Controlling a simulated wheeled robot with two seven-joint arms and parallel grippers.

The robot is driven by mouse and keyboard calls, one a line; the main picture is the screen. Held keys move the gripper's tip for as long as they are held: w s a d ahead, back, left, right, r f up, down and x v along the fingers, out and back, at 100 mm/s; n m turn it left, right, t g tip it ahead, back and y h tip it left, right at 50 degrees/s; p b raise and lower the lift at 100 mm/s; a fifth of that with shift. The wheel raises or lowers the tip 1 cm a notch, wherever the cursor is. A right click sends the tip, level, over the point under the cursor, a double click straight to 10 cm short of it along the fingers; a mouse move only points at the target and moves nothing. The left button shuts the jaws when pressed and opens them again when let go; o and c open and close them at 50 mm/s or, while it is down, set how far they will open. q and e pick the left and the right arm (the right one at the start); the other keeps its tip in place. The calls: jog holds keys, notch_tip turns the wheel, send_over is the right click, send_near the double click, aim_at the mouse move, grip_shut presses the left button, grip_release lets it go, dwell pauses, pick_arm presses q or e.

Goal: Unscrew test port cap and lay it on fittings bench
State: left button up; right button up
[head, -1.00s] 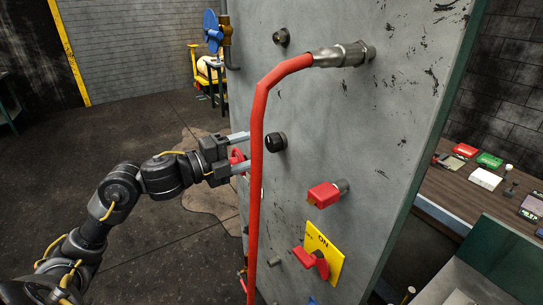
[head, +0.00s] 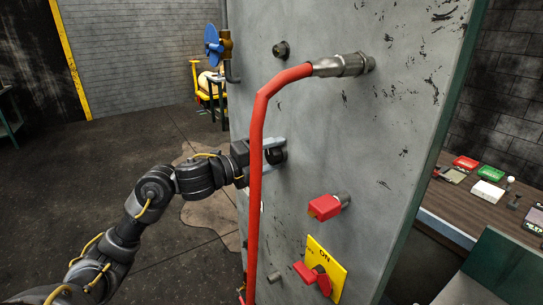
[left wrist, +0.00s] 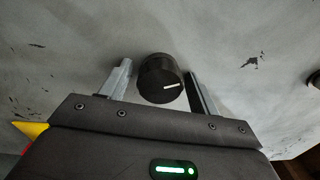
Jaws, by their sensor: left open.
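A round black cap (head: 276,156) with a white line on its face sticks out of the grey panel; I take it for the test port cap. It also shows in the left wrist view (left wrist: 160,79). My left gripper (head: 272,155) is open with its fingers on either side of the cap. In the left wrist view there is a gap at the left finger, and the right finger is close to the cap; contact there is unclear. The fittings bench (head: 448,209) has a brown top and stands at the right behind the panel. My right gripper is out of view.
A red hose (head: 256,200) hangs from a metal fitting in front of my left gripper and partly hides it. A red handle (head: 324,207) and a red switch on a yellow plate (head: 339,271) stick out below. Several small items lie on the bench.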

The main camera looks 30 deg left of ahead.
pick_arm(q)
jog(key=c, duration=0.9)
jog(key=shift+r+n+p, duration=0.1)
jog(key=shift+n+p, duration=0.4)
jog(key=shift+p, duration=0.05)
jog(key=shift+n+p, duration=0.45)
jog(key=shift+n, duration=0.15)
jog(key=shift+n+p, duration=0.6)
jog(key=shift+p, duration=0.05)
jog(key=shift+n+p, duration=0.45)
jog(key=shift+n, duration=0.05)
